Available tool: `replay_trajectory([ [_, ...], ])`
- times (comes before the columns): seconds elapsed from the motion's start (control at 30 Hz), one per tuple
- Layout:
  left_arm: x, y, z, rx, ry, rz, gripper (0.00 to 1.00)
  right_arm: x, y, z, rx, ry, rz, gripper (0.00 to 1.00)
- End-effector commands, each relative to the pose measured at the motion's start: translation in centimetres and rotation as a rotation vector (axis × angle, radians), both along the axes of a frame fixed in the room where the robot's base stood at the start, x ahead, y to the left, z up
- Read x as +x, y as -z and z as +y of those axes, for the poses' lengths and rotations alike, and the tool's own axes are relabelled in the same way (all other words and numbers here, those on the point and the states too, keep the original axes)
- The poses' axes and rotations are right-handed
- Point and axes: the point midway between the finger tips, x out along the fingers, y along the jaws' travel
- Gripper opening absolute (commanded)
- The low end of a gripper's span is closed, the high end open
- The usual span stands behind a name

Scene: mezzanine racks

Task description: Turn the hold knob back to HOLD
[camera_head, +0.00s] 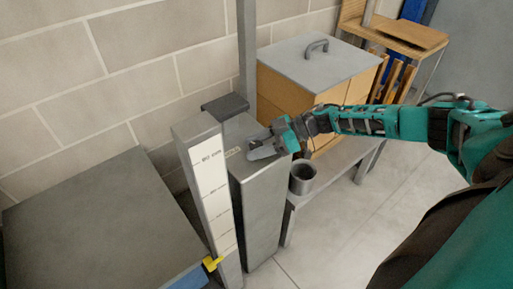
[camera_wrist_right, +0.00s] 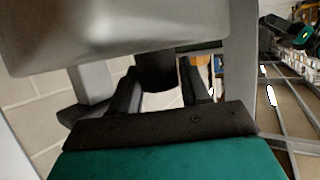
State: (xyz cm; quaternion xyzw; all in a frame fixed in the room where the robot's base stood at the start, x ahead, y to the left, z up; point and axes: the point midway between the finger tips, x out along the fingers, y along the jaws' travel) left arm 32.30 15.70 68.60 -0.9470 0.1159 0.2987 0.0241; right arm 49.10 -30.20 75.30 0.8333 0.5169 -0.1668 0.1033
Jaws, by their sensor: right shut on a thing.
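My right gripper (camera_head: 262,147) reaches in from the right to the top of a grey pedestal (camera_head: 262,200). In the right wrist view, its two fingers (camera_wrist_right: 157,82) stand on either side of a dark round knob (camera_wrist_right: 157,68) and are shut on it. The knob sits against a large grey surface. In the head view the gripper hides the knob, so its pointing direction cannot be read. A small pale label (camera_head: 232,153) lies on the pedestal top beside the gripper. My left gripper is not in view.
A grey post with a white marked strip (camera_head: 210,185) stands close left of the pedestal. A metal cup (camera_head: 302,179) stands to the right. Behind is a wooden box with a grey handled lid (camera_head: 318,62). The floor (camera_head: 340,235) at right is clear.

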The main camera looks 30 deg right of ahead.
Motion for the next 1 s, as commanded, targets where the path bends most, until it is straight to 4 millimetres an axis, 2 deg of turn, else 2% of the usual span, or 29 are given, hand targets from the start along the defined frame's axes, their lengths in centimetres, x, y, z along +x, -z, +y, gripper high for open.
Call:
replay_trajectory([
  [0.03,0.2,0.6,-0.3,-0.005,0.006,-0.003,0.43,0.3,0.4,-0.1,-0.001,-0.043,-0.006,0.16],
  [0.23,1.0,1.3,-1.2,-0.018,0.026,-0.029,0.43,0.3,0.6,0.0,-0.001,-0.224,-0.007,0.15],
  [0.5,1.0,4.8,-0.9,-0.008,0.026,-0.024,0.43,0.2,0.5,0.1,0.001,-0.416,-0.004,0.15],
  [0.7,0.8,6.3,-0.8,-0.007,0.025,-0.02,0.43,0.1,0.3,0.1,0.003,-0.503,-0.003,0.15],
  [1.0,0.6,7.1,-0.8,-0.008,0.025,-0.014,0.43,0.0,0.0,0.2,0.004,-0.555,-0.001,0.15],
])
